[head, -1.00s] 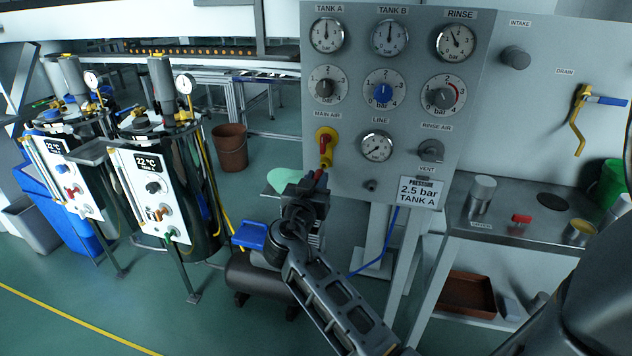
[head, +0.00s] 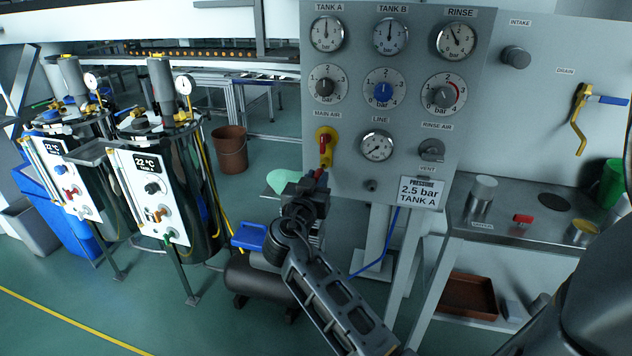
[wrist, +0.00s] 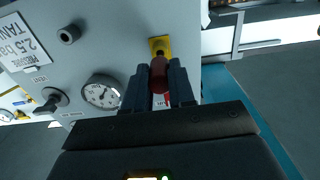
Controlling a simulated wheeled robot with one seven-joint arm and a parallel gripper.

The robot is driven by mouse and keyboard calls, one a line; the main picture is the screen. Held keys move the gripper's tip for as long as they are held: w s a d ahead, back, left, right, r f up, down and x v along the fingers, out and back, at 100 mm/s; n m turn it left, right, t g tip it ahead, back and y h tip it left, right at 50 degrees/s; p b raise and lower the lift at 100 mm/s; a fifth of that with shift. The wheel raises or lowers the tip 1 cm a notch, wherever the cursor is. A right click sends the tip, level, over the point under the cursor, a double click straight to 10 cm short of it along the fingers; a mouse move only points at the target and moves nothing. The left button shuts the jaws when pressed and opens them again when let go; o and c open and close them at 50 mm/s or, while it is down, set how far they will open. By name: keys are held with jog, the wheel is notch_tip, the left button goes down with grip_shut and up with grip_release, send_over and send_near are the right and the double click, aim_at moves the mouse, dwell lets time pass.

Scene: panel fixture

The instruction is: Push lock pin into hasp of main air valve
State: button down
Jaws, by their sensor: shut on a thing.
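The main air valve (head: 325,140) is on the grey panel below its MAIN AIR label, with a yellow plate, a red part and a yellow part hanging down. My gripper (head: 318,180) is just below it, shut on the lock pin (head: 320,173), of which only a little red shows. In the wrist view, my gripper's fingers (wrist: 159,88) stand on both sides of a dark red part, with the valve's yellow plate (wrist: 160,44) just beyond. A bit of red and white shows between the fingers. Whether the pin touches the hasp cannot be told; the fingers hide it.
The line gauge (head: 377,146) and the rinse air knob (head: 431,150) are to the right of the valve. A pressure sign (head: 422,191) hangs at the panel's lower edge.

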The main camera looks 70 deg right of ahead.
aim_at(320, 173)
jog(key=shift+w+d+b, duration=0.1)
jog(key=shift+d+b, duration=0.7)
jog(key=shift+d, duration=0.75)
jog(key=c, duration=0.9)
grip_release()
jog(key=shift+o, duration=0.2)
jog(key=a+b, duration=0.1)
jog(key=a, duration=0.6)
jog(key=shift+s+a, duration=0.3)
jog(key=shift+a, duration=0.1)
